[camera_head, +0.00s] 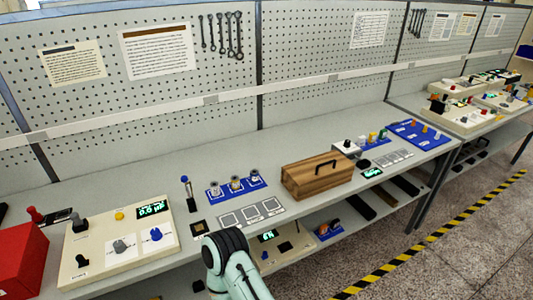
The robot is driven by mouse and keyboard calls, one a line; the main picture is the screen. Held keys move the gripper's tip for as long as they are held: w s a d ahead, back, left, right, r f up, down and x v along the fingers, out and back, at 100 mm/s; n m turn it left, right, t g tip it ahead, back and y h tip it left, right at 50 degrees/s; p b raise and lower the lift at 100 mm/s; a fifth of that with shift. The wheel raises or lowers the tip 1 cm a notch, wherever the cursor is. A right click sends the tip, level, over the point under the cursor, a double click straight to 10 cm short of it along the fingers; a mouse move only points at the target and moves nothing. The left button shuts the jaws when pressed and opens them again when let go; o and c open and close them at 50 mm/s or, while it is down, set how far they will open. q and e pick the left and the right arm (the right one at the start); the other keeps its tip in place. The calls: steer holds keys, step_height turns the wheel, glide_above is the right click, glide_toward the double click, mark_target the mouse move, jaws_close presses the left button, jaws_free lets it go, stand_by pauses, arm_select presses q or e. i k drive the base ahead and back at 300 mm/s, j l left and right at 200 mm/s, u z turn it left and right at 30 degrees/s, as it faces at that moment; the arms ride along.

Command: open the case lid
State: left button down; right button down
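The case (318,178) is a brown wooden box with a dark handle on its top. It stands on the grey workbench (290,143), right of the middle of the head view. Its lid looks closed. One of my arm links, pale green with a dark joint, rises from the bottom edge, left of the case and apart from it. Neither of my grippers shows in this view.
Left of the case are a blue board with several knobs (236,187), a plate with square outlines (251,214) and a cream control panel (119,242). A red box (20,262) stands far left. Right of the case is a blue board (421,134). A pegboard wall (300,50) runs behind.

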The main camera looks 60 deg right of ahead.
mark_target(305, 178)
steer(key=z, duration=2.45)
steer(key=i+l, duration=0.3)
steer(key=i+l+u, duration=0.65)
steer(key=i+l, duration=0.2)
